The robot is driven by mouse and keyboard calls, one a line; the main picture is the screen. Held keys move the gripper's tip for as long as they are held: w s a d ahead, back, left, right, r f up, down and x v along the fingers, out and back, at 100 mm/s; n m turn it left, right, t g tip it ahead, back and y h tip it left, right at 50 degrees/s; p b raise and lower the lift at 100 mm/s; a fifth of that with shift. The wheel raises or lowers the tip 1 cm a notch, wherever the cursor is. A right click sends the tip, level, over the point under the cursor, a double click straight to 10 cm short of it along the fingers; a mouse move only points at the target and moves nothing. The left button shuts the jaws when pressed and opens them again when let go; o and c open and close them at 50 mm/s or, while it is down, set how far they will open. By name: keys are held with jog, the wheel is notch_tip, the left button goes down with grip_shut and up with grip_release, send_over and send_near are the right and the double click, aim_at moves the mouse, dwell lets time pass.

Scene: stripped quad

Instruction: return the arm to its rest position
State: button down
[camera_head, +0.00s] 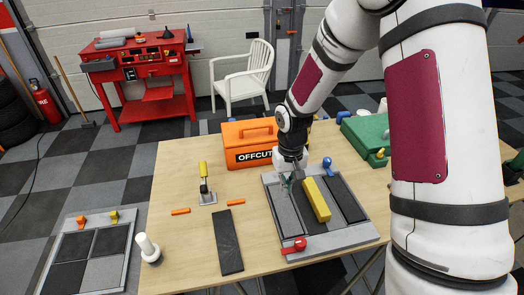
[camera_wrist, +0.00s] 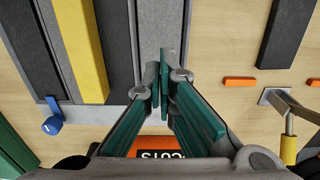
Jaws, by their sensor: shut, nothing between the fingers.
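My white arm (camera_head: 345,40) comes down from the upper right of the head view, bent, with its wrist over the table. My gripper (camera_head: 289,184) points down over the left part of a grey tray (camera_head: 330,243). In the wrist view my gripper (camera_wrist: 163,75) has its green-padded fingers together at the tips, with nothing between them. I cannot tell how high the fingertips are above the tray.
The tray holds dark strips and a yellow bar (camera_head: 316,199), close to my gripper. An orange OFFCUTS box (camera_head: 248,155) stands behind it. A green case (camera_head: 365,135) is at the back right. A dark strip (camera_head: 228,242) lies left of the tray, with bare wood around it.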

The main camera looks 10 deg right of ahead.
jog(key=s+d+r+t+h+b, duration=0.1)
jog(key=s+r, duration=0.1)
jog(key=r, duration=0.7)
jog(key=s+r+t, duration=0.1)
jog(key=s+r, duration=0.1)
jog(key=r, duration=0.6)
jog(key=s+r+t+b, duration=0.1)
jog(key=s+r, duration=0.4)
jog(key=s, duration=0.2)
jog(key=s+a+r+t+y+b, duration=0.1)
jog(key=s+r+t, duration=0.1)
jog(key=s+r, duration=0.3)
jog(key=shift+s+t, duration=0.3)
jog(key=shift+s, duration=1.05)
jog(key=shift+r, duration=0.15)
